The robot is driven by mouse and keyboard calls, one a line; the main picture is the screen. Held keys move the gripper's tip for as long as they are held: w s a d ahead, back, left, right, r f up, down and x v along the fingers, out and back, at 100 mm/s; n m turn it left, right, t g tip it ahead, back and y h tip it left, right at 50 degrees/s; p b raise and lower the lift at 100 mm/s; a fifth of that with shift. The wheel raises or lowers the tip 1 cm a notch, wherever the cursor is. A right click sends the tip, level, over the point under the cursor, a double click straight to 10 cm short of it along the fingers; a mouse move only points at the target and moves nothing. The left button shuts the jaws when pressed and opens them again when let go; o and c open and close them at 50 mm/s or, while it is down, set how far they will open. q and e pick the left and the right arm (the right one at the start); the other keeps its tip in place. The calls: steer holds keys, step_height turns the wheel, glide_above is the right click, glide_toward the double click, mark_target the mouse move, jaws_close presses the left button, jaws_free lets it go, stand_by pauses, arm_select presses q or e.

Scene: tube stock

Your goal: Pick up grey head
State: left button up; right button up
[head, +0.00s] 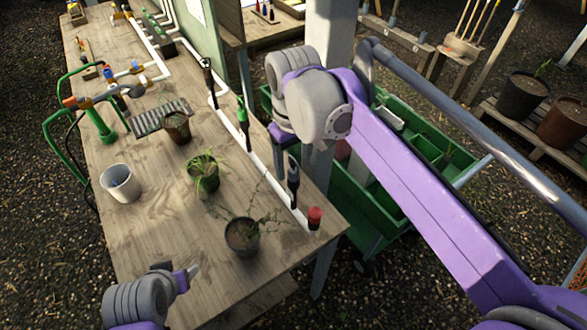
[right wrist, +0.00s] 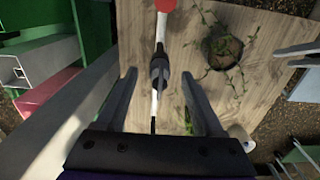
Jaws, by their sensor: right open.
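The grey head (head: 293,182) stands upright on the white pipe along the table's right edge, between a green head (head: 242,124) and the red end cap (head: 314,217). In the right wrist view the grey head (right wrist: 158,70) shows between the two fingers of my right gripper (right wrist: 158,76), which are apart on either side of it. I cannot tell whether they touch it. In the head view my right arm's wrist hides the right fingers. My left gripper (head: 190,272) is low over the table's near left part; its finger spacing is unclear.
A potted plant (head: 242,237) with sprawling stems stands close to the grey head. A second plant (head: 203,174), a brown pot (head: 176,127) and a white cup (head: 121,184) stand farther left. A green cart (head: 363,200) and a grey post (head: 330,50) are beside the table.

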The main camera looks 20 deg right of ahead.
step_height(320, 180, down, 2)
steer(key=shift+f, duration=0.1)
jaws_close()
stand_by(0.4)
